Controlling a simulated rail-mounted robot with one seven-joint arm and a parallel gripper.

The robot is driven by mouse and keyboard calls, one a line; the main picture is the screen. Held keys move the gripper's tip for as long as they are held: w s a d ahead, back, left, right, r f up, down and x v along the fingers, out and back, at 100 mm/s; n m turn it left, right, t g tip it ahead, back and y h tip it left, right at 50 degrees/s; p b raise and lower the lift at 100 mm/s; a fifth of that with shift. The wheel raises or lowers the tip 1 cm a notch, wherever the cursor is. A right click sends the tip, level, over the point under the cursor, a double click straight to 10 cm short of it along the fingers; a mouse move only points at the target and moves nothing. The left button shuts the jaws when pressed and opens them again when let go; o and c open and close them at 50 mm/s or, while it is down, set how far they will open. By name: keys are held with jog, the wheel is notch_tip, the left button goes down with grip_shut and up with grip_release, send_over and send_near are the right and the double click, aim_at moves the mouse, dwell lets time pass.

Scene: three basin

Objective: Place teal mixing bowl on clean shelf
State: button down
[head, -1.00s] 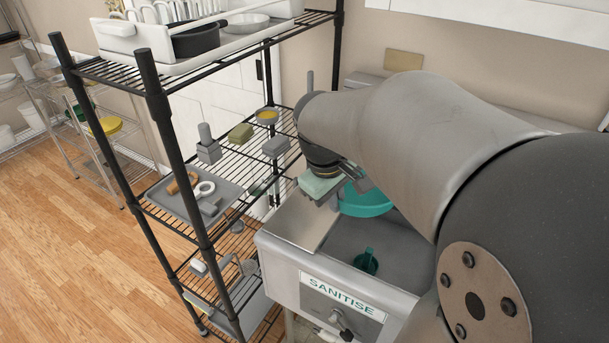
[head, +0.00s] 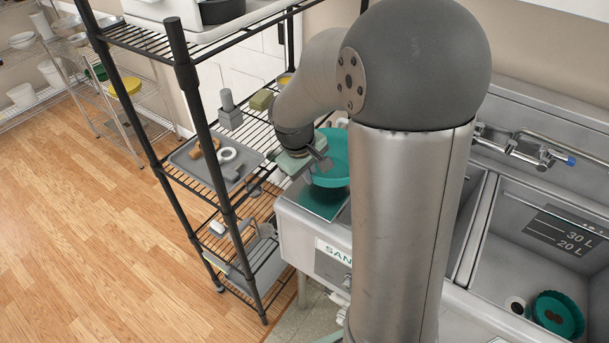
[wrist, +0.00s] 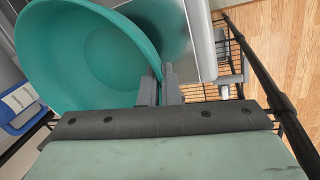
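The teal mixing bowl (head: 336,158) hangs tilted from my gripper (head: 320,163), above the metal ledge of the SANITISE sink. In the wrist view the bowl (wrist: 85,55) fills the upper left. My gripper (wrist: 160,88) is shut on its rim, with a finger on each side of the wall. My arm hides part of the bowl in the head view. The black wire rack (head: 180,105) stands just left of the gripper. Another wire rack (head: 110,105) stands farther back at the left. I cannot tell which one is the clean shelf.
The near rack's middle shelf holds a grey tray (head: 205,178) with small items, a grey block (head: 229,118) and a green sponge (head: 262,100). Its black posts stand at the front. The right basin (head: 500,240) holds a teal strainer-like item (head: 557,315).

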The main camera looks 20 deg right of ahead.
jog(key=shift+w+a+f, duration=0.1)
jog(key=shift+w+f, duration=0.1)
jog(key=shift+f, duration=0.05)
jog(key=shift+a+x, duration=0.2)
jog(key=shift+x, duration=0.6)
jog(key=shift+a+x, duration=0.15)
jog(key=shift+x, duration=0.6)
jog(key=shift+s+f, duration=0.1)
jog(key=shift+f, duration=0.2)
jog(key=c, duration=1.6)
grip_release()
jog(key=shift+c, duration=0.2)
jog(key=shift+r, duration=0.15)
